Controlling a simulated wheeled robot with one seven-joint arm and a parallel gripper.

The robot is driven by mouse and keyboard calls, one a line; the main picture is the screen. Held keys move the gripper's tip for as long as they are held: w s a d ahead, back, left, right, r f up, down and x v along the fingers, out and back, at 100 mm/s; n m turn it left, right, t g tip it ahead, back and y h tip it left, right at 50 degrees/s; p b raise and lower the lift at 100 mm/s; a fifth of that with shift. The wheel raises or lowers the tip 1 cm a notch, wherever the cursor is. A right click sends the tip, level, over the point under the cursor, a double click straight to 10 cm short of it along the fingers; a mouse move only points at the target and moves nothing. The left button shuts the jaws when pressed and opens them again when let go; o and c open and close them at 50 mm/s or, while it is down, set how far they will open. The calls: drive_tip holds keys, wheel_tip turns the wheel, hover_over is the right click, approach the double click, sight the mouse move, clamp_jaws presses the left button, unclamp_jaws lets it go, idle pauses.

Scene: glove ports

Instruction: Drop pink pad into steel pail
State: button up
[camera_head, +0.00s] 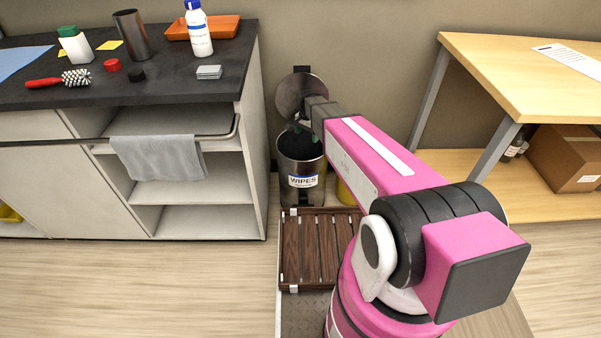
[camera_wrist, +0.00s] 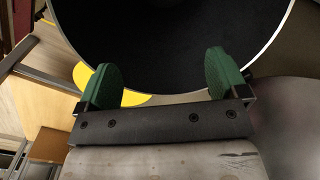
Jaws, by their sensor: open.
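The steel pail (camera_head: 301,168), labelled WIPES, stands on the floor between the dark counter and the wooden bench, its round lid (camera_head: 297,97) raised behind. My gripper (camera_head: 305,131) is at the pail's mouth, partly hidden by my own arm. In the wrist view my gripper (camera_wrist: 163,72) has its two green fingers wide apart with nothing between them. The pail's rim (camera_wrist: 284,30) curves around a dark interior just beyond the fingertips. I see no pink pad in either view; the inside of the pail is too dark to make out.
A brown slatted rack (camera_head: 312,250) lies in front. The dark counter (camera_head: 190,85) on the left holds bottles, a brush and a cup. The wooden bench (camera_head: 500,62) is on the right.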

wheel_tip(320, 180, up, 8)
idle(0.4)
